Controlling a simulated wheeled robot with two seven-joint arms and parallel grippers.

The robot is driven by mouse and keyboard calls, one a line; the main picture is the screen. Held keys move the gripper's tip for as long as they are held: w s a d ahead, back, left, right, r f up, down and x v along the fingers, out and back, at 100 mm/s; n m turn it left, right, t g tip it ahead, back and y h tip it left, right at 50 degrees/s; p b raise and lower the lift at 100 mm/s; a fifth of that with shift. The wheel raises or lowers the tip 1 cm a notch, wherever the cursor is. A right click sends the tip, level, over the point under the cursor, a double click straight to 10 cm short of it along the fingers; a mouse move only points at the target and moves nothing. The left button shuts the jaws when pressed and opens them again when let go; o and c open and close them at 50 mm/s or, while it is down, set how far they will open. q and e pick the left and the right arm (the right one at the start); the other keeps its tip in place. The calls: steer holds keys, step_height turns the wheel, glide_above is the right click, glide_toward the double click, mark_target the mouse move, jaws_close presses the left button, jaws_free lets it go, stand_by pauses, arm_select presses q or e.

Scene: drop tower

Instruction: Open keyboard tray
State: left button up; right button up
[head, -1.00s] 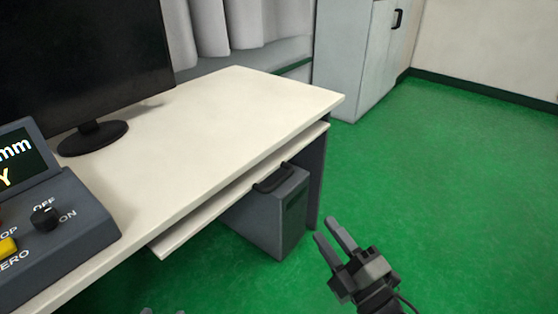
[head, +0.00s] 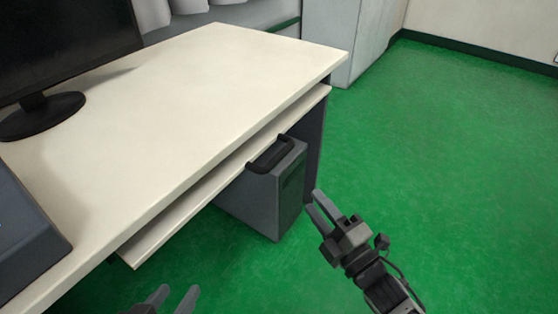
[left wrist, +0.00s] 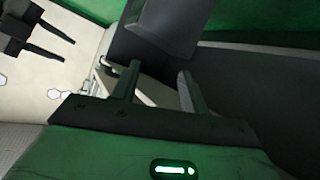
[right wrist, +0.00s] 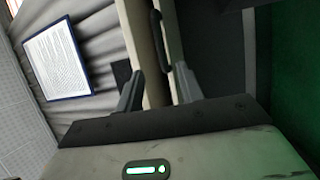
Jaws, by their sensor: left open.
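The keyboard tray (head: 160,236) is a thin pale board under the desk top, its front edge showing just past the desk edge. A black bar handle (head: 270,154) sits on the tray's front edge. My right gripper (head: 313,199) is open and empty, to the right of and below the handle, apart from it. The handle also shows beyond the fingers in the right wrist view (right wrist: 157,30). My left gripper (head: 174,296) is open and empty at the bottom of the head view, below the tray's near end. Its spread fingers also show in the left wrist view (left wrist: 155,80).
The pale desk top (head: 200,90) carries a black monitor (head: 70,45) and a dark control box (head: 25,235) at the left. A grey cabinet (head: 270,200) stands under the desk. The green floor (head: 440,150) to the right is clear.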

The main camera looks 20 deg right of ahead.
mark_target(280, 155)
steer(key=b+x, duration=0.2)
steer(key=x, duration=1.2)
steer(key=shift+w+a, duration=0.1)
steer(key=shift+w, duration=0.2)
jaws_close()
arm_select(q)
steer(key=shift+d+r+t+h, duration=0.3)
steer(key=shift+r+t, duration=0.1)
steer(key=shift+r, duration=0.45)
arm_select(e)
steer(key=shift+s, duration=0.1)
